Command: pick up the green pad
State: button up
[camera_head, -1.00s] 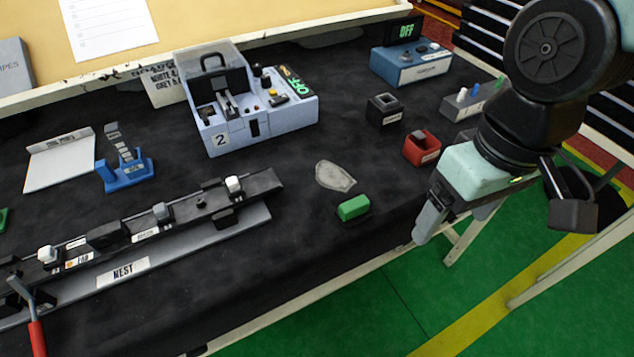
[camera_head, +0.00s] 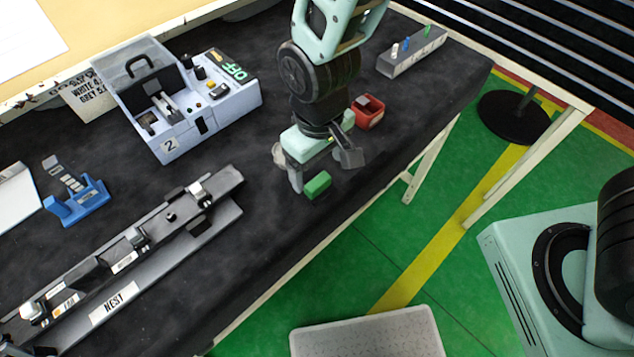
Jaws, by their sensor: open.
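The green pad (camera_head: 317,185) is a small green block lying on the black bench top near its front edge. My gripper (camera_head: 321,170) is above the bench, pointing down, with its fingers apart and nothing held. In the picture one finger is just left of the pad and the other is up to its right. I cannot tell how high the fingertips are above the pad or whether the pad lies between them.
A red bin (camera_head: 369,113) stands behind and right of my gripper. A long NEST fixture (camera_head: 225,215) is to the left, with a blue-grey machine (camera_head: 185,110) behind. Bare bench lies between fixture and pad.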

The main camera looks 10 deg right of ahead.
aim_at(318, 181)
jog(key=shift+w+f+p, duration=0.2)
jog(key=shift+f+p, duration=0.5)
jog(key=shift+f, duration=2.4)
jog(key=c, duration=1.2)
jog(key=shift+o, duration=0.2)
notch_tip(318, 181, up, 10)
jog(key=shift+b, duration=0.6)
